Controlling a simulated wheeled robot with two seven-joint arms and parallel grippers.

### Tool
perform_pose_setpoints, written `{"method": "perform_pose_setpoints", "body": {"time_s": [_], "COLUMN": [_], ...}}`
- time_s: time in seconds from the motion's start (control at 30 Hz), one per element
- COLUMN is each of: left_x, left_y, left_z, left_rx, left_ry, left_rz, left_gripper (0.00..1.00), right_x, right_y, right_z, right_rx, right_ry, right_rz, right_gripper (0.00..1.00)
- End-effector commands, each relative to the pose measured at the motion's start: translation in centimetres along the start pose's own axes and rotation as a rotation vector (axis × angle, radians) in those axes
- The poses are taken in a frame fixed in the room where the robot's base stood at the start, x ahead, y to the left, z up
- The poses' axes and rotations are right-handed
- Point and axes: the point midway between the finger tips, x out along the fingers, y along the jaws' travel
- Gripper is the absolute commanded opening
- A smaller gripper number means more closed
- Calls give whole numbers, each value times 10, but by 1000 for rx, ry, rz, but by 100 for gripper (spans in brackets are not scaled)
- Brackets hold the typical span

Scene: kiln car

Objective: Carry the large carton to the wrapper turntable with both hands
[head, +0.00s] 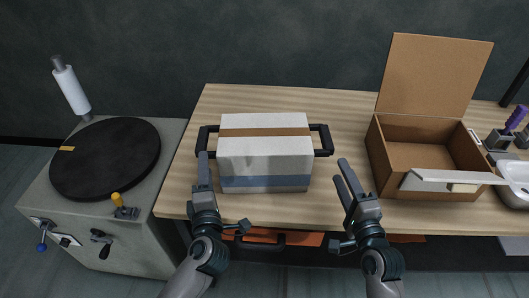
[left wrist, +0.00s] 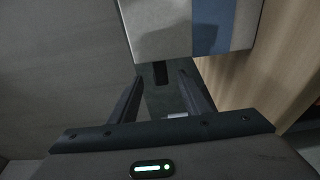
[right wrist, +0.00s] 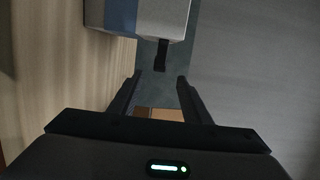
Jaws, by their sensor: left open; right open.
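The large carton (head: 265,160) is light grey with a brown tape strip on top and a blue band low on its front. It stands on the wooden table and has a black handle on each side. The wrapper turntable (head: 105,158) is a black disc on a grey machine at the left. My left gripper (head: 203,160) is open and empty, in front of the carton's left handle (head: 205,138). My right gripper (head: 346,168) is open and empty, to the right of the carton, near the right handle (head: 323,140). The carton's side also shows in the left wrist view (left wrist: 170,25) and right wrist view (right wrist: 160,18).
An open cardboard box (head: 425,150) with its lid up stands right of the carton; a white item lies across its front. A white tray (head: 516,180) and purple-handled tool (head: 516,117) are at the far right. A white roll (head: 72,90) stands behind the turntable.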

Motion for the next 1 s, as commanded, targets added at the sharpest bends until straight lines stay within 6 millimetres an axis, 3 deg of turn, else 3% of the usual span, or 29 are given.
{"method": "perform_pose_setpoints", "body": {"time_s": [0.6,0.8,1.0], "left_x": [102,124,133], "left_y": [1,0,0], "left_z": [0,0,0], "left_rx": [0,0,-1], "left_ry": [1,1,0], "left_rz": [1,0,-1], "left_gripper": [44,44,44], "right_x": [102,124,133], "right_y": [-1,0,0], "right_z": [0,0,0], "right_rx": [0,0,0], "right_ry": [-1,0,0], "right_rz": [-1,-1,0], "right_gripper": [44,44,44]}}
